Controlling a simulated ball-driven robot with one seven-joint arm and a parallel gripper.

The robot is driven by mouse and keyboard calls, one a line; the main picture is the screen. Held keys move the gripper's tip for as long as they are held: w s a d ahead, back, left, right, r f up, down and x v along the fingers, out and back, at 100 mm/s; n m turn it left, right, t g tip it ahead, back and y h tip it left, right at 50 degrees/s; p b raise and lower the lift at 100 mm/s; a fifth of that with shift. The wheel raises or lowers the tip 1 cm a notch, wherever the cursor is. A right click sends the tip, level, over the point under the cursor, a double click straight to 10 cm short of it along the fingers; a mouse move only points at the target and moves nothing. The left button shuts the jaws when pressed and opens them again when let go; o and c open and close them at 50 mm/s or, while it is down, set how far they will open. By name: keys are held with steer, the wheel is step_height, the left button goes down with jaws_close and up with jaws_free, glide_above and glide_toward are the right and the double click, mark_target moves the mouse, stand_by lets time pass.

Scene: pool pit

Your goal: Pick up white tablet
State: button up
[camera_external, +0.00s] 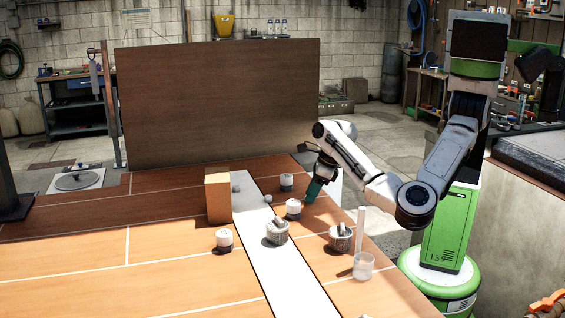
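I cannot make out for certain which thing is the white tablet. Several squat jars with white tops and darker bottoms stand on the table: one at the back (286,181), one in the middle (293,207), one at the front left (224,239). My gripper (307,200) is low over the table, tilted down to the left, close to the right side of the middle jar. Whether it touches that jar, and its finger opening, cannot be told.
A brown box (217,196) stands left of the white strip (285,265). Two grey mortars with pestles (277,232) (340,237) stand in front of my gripper. A clear beaker holding a tall pale rod (363,266) is near the right edge. The table's left side is clear.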

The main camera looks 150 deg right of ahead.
jaws_close()
steer(key=shift+r, duration=0.1)
